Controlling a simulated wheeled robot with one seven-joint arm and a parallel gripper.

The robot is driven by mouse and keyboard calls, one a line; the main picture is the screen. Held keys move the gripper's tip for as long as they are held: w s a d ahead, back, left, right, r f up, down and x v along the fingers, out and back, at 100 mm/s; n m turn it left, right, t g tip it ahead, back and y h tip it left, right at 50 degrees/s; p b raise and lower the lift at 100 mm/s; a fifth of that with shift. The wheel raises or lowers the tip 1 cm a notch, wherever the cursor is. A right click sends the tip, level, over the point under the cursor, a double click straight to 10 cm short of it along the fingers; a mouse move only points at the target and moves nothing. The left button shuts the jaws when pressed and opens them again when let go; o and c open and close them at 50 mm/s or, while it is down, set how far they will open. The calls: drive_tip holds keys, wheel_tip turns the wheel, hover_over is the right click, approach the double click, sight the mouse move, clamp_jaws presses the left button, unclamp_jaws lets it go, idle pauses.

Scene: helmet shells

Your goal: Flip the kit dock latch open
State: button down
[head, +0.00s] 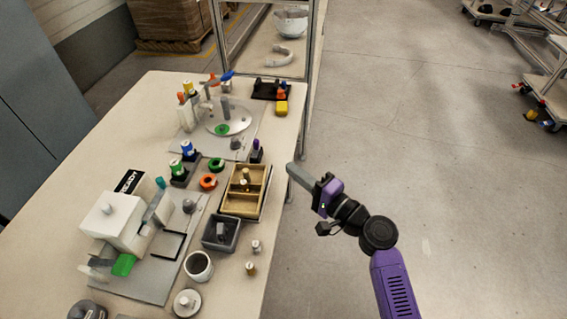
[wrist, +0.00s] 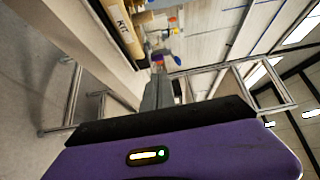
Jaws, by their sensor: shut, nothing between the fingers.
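In the head view a wooden tray (head: 243,204) with two compartments and small pegs sits there, near the table's right edge. A small dark post with a purple top (head: 257,151) stands just behind the tray; I cannot tell whether it is the latch or how the latch stands. My gripper (head: 291,169) is shut and empty, just off the table's right edge, to the right of the tray and apart from it. Its closed fingers (wrist: 160,92) point toward the table side in the wrist view.
A dark grey bin (head: 221,234), a white cup (head: 199,266) and small pegs stand in front of the tray. A white machine (head: 113,221) is at left. A metal frame (head: 309,100) rises behind the table.

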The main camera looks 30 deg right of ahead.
drive_tip(key=shift+v, duration=1.5)
drive_tip(key=shift+d, duration=0.1)
drive_tip(key=s+d+f+n+h, duration=0.1)
drive_tip(key=s+d+n+h, duration=0.3)
drive_tip(key=s+h, duration=0.55)
drive_tip(key=s+a+r+n+y, duration=0.1)
drive_tip(key=s+a+r+n, duration=0.1)
drive_tip(key=s, duration=0.6)
drive_tip(key=s+a+r+n+g+y, duration=0.1)
drive_tip(key=s+a+n, duration=0.3)
drive_tip(key=s, duration=0.5)
drive_tip(key=s+a+r+n+g+y, duration=0.1)
drive_tip(key=s+a+r+n+y, duration=0.1)
drive_tip(key=s, duration=0.7)
drive_tip(key=shift+a+r+n, duration=0.35)
drive_tip(key=shift+a+n, duration=0.1)
drive_tip(key=shift+n, duration=0.75)
